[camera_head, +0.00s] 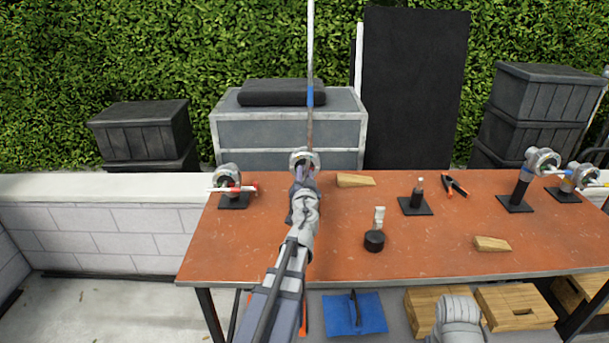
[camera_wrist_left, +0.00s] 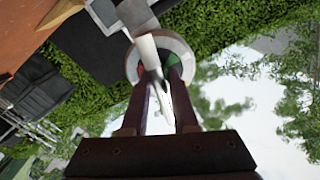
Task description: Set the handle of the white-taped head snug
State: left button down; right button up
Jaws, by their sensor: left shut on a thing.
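My left gripper (camera_head: 303,177) reaches over the table to a round silver grip head (camera_head: 304,158), and the arm hides most of that head's stand. In the left wrist view the gripper's dark fingers (camera_wrist_left: 160,85) are shut on a white handle (camera_wrist_left: 150,60) in front of the round disc of the head (camera_wrist_left: 134,62). A tall rod (camera_head: 310,60) with a blue band rises upright at this head. I cannot clearly make out white tape on it. My right gripper is not in view.
The orange-red table (camera_head: 330,250) also carries a head with a red handle (camera_head: 228,174) at left and heads at right (camera_head: 541,162) (camera_head: 582,178). Wooden wedges (camera_head: 355,181) (camera_head: 491,244), a short post (camera_head: 417,193), pliers (camera_head: 454,185) and a black cylinder (camera_head: 374,241) lie between.

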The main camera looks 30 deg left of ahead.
pick_arm(q)
jog(key=shift+n, duration=1)
jog(key=c, duration=0.7)
grip_release()
jog(key=v, duration=0.8)
jog(key=shift+w, duration=0.1)
